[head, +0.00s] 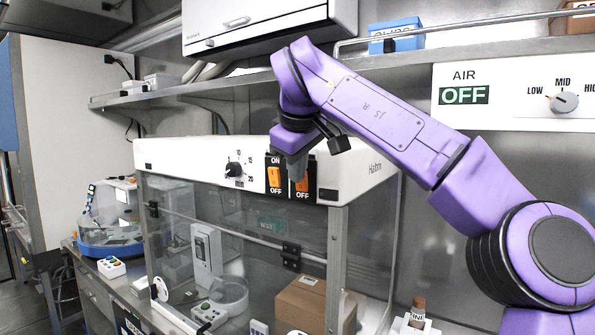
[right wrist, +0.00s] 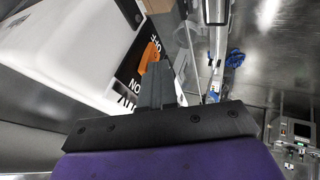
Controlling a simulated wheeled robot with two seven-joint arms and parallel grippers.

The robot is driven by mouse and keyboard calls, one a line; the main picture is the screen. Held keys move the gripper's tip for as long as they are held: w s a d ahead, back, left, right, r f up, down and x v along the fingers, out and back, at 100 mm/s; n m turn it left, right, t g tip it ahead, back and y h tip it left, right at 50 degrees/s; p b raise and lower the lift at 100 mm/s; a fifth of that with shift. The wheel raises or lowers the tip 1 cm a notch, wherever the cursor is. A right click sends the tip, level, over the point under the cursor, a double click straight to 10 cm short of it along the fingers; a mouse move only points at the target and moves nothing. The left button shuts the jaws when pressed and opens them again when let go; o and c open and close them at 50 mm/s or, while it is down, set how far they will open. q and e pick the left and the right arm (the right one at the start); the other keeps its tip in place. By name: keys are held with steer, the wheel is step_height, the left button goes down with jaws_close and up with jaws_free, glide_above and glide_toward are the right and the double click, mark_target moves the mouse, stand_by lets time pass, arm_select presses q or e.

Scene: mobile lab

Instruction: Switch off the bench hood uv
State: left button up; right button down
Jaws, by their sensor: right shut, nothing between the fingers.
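The bench hood (head: 200,155) has a white top panel and clear walls. Two orange rocker switches sit on black plates on its front: a left switch (head: 273,177) with ON above and OFF below, and a right switch (head: 302,184) with OFF below. My right gripper (head: 296,172) is shut and empty, pointing down right at the right switch and hiding its upper part. In the right wrist view, the shut fingers (right wrist: 158,85) are beside an orange switch (right wrist: 149,57); contact is unclear. Lettering there is partly covered. My left gripper is not in view.
A black dial (head: 234,170) sits left of the switches. A shelf (head: 215,86) runs above the hood, with a white cabinet (head: 255,25) over it. An AIR panel reading OFF (head: 464,96) is at right. A cardboard box (head: 308,300) is at the hood's lower right.

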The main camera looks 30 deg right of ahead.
steer(key=shift+s+d+r, duration=0.1)
steer(key=shift+s+d, duration=0.05)
steer(key=shift+s, duration=0.05)
steer(key=shift+w, duration=0.15)
steer(key=s+a+r+b, duration=0.1)
steer(key=s+a+r, duration=0.6)
steer(key=shift+s+a, duration=0.35)
steer(key=shift+a, duration=0.05)
